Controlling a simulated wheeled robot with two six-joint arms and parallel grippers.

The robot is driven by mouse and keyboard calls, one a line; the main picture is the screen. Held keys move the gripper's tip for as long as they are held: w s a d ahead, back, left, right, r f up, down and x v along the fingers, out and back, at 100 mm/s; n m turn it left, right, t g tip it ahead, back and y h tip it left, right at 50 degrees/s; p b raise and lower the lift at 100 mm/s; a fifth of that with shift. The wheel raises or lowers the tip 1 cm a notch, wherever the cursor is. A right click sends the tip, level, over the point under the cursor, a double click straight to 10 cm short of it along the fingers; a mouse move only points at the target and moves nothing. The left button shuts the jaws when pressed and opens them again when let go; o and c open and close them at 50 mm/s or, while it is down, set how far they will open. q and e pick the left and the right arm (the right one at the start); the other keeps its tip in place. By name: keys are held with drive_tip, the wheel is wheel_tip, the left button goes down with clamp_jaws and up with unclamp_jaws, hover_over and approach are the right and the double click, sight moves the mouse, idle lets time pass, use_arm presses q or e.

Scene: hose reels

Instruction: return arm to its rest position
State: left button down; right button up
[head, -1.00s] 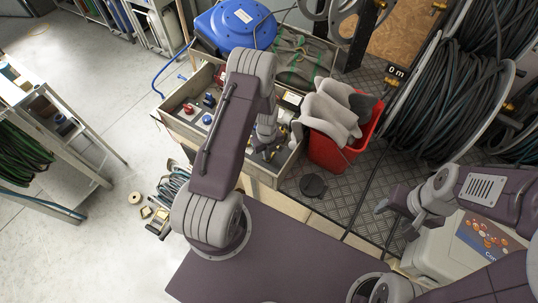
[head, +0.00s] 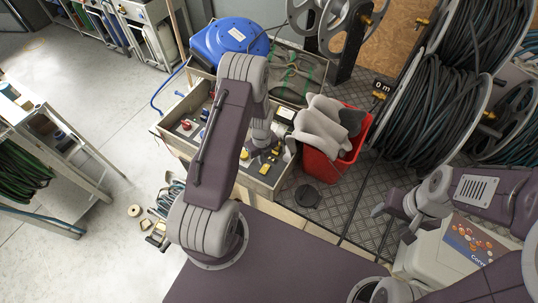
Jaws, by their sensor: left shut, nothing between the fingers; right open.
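My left arm (head: 219,140) reaches up the picture from my body, its forearm crossing in front of a wooden crate. Its wrist and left gripper (head: 261,139) point down over the right part of the crate. The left gripper is small and partly hidden by the arm; it is shut and holds nothing. My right arm (head: 487,195) comes in from the right. Its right gripper (head: 397,222) is open and empty, above the chequered plate and just left of a pale box.
The wooden crate (head: 262,185) holds small fittings. A red bin (head: 327,168) with grey gloves (head: 322,124) stands right of it. A blue reel (head: 231,39) is behind. Large hose reels (head: 440,110) stand at the right. The pale box (head: 423,254) is close to my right gripper.

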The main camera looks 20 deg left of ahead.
use_arm(q)
drive_tip(key=shift+w+d, duration=0.1)
drive_tip(key=shift+w, duration=0.1)
drive_tip(key=w+d+r+t+b, duration=0.25)
drive_tip(key=w+r, duration=0.35)
drive_tip(key=r, duration=0.5)
drive_tip(key=s+d+r+n, duration=0.4)
drive_tip(key=s+r, duration=0.1)
drive_tip(key=r, duration=0.2)
drive_tip(key=s+n+g, duration=0.1)
drive_tip(key=s+n, duration=1.3)
drive_tip(key=n, duration=0.7)
drive_tip(key=shift+d+b, duration=0.35)
drive_tip(key=shift+d, duration=0.05)
